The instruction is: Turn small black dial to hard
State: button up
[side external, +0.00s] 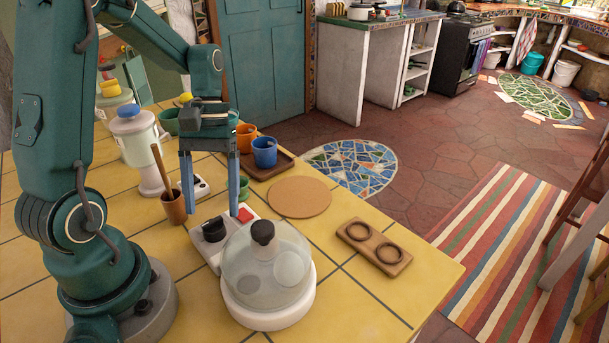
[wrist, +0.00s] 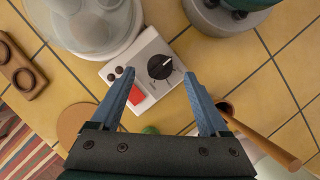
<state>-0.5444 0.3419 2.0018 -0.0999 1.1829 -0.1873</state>
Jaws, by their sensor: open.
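The small black dial (wrist: 160,67) sits on a white control box (wrist: 148,92). In the wrist view its white pointer line aims to the upper right, among small marks too fine to read. In the side view the dial (side external: 213,229) shows beside the dome appliance. My gripper (side external: 211,212) points down over the box, fingers spread. In the wrist view my gripper (wrist: 160,75) has one finger to each side of the dial, with nothing between them. I cannot tell whether the fingertips are level with the dial or above it.
A red switch (wrist: 136,95) is on the box. A clear dome appliance (side external: 268,268) stands close by. A brown cup with a wooden handle (side external: 172,205), a blue mug (side external: 265,152) and a round cork mat (side external: 299,197) are nearby. The counter's front right is mostly clear.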

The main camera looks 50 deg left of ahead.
aim_at(212, 219)
jog(key=shift+x, duration=1.7)
grip_shut()
